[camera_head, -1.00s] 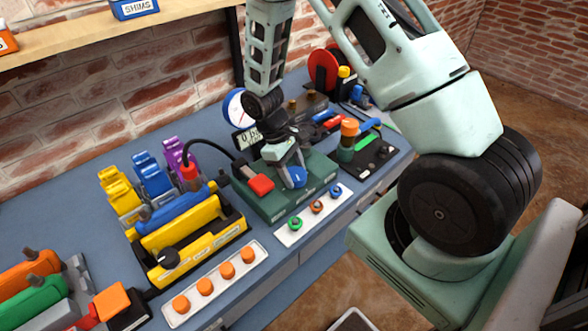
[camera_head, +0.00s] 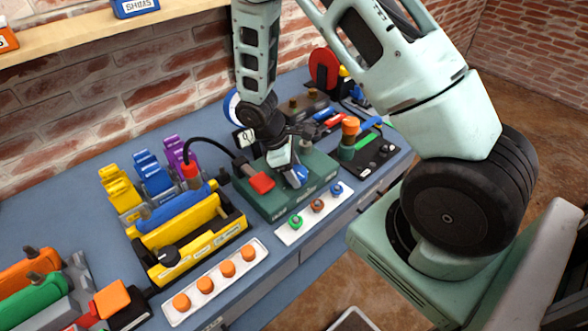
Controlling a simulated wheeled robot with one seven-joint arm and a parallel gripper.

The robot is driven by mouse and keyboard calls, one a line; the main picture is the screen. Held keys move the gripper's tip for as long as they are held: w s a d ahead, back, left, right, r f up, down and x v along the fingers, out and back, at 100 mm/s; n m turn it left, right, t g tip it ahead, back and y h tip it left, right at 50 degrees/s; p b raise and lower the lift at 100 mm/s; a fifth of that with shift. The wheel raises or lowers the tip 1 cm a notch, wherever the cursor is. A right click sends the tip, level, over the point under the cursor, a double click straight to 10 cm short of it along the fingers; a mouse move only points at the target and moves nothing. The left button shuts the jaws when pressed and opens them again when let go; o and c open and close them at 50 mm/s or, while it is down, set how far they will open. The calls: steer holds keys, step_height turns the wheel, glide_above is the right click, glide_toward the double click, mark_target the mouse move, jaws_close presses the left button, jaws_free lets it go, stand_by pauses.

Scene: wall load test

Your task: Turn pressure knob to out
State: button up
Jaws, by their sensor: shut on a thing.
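The blue pressure knob (camera_head: 298,177) sits on the front part of the dark green pressure unit (camera_head: 262,197). My gripper (camera_head: 294,174) comes down on the knob from above and behind, and its fingers are shut on it. The fingers and wrist cover much of the knob, so its pointer and any markings cannot be read. A red block (camera_head: 261,183) lies at the left of the green unit, with a black hose running to it. A round white gauge with a blue rim (camera_head: 231,105) is mostly hidden behind my arm.
A yellow unit with a black knob (camera_head: 190,240) stands to the left. A white tray with orange caps (camera_head: 216,284) and a white strip with coloured fittings (camera_head: 316,214) lie in front. An orange-topped post (camera_head: 350,127) stands close on the right.

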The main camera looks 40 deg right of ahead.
steer(key=o, duration=1)
steer(key=b+v, duration=0.1)
steer(key=v, duration=1.6)
steer(key=shift+w+a+r+b, duration=0.1)
steer(key=shift+a+r+b, duration=0.05)
steer(key=shift+b, duration=0.15)
steer(key=s+a+r+t+y, duration=0.1)
steer(key=s+a, duration=0.4)
steer(key=s, duration=0.2)
steer(key=s+a+r+m+t+y, duration=0.1)
steer(key=s+a+r, duration=0.1)
steer(key=s+a, duration=0.4)
steer(key=s+a+r+m+t+y, duration=0.1)
steer(key=s+a, duration=0.5)
steer(key=s, duration=0.3)
steer(key=shift+s+a+r+y, duration=0.1)
steer(key=shift+s+r+y, duration=0.1)
steer(key=shift+s+y, duration=0.2)
